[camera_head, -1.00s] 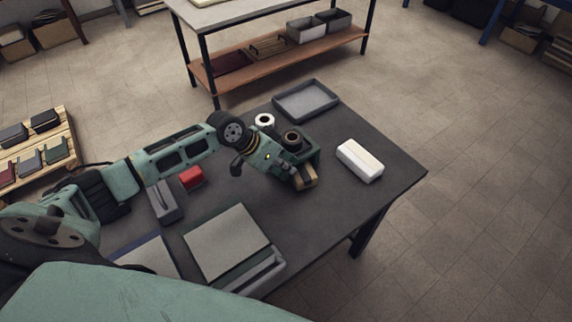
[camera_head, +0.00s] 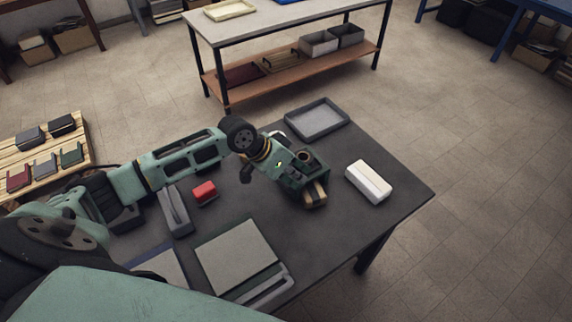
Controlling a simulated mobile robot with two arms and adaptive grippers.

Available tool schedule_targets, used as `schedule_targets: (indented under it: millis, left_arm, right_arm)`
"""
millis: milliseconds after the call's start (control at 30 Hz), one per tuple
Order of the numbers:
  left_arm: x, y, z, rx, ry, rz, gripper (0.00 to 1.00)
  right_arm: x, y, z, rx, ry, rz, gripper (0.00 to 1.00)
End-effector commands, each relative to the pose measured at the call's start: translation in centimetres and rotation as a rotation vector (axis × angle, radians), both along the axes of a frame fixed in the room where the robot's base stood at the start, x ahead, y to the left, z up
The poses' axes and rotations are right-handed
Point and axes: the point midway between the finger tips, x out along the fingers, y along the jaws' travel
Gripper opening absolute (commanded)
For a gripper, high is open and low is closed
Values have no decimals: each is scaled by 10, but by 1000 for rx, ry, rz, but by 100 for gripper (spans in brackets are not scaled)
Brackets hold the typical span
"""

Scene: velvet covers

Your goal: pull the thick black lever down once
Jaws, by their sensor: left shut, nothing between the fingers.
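A small dark green device (camera_head: 318,166) with a dark roll (camera_head: 304,156) on top stands on the dark table (camera_head: 345,228). A tan and black piece sits at its front. My left arm reaches across the table from the left, and its gripper (camera_head: 292,182) is at the left side of the device, shut and empty. Whether it touches the device I cannot tell. I cannot make out the thick black lever clearly; the wrist covers part of the device. A dark knob shows below the wrist, and I cannot tell whether it belongs to my arm. My right gripper is not in view.
A white block (camera_head: 369,181) lies right of the device and a grey tray (camera_head: 317,120) behind it. A red object (camera_head: 204,192), a grey holder (camera_head: 174,212) and a flat grey board (camera_head: 238,256) lie left and in front.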

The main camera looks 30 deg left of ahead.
Motion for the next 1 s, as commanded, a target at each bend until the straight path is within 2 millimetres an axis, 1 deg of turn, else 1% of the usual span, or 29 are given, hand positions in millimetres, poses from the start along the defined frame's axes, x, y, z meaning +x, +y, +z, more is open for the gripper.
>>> schedule_targets:
  millis: [33, 100, 300, 433, 600, 1000]
  left_arm:
    - [-7, 3, 2, 4, 2, -3, 0]
    - [-14, 6, 13, 2, 2, -2, 0]
    - [-32, 13, 42, 3, 4, -2, 0]
    - [-39, 16, 56, 2, 4, 0, 0]
    - [-43, 17, 62, 1, 4, -1, 0]
    - [-43, 17, 63, 0, 4, -1, 0]
  right_arm:
    - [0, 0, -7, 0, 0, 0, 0]
    - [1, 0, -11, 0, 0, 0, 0]
    - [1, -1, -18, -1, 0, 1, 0]
    - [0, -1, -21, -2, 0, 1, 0]
    - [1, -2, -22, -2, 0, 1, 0]
    - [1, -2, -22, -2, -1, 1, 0]
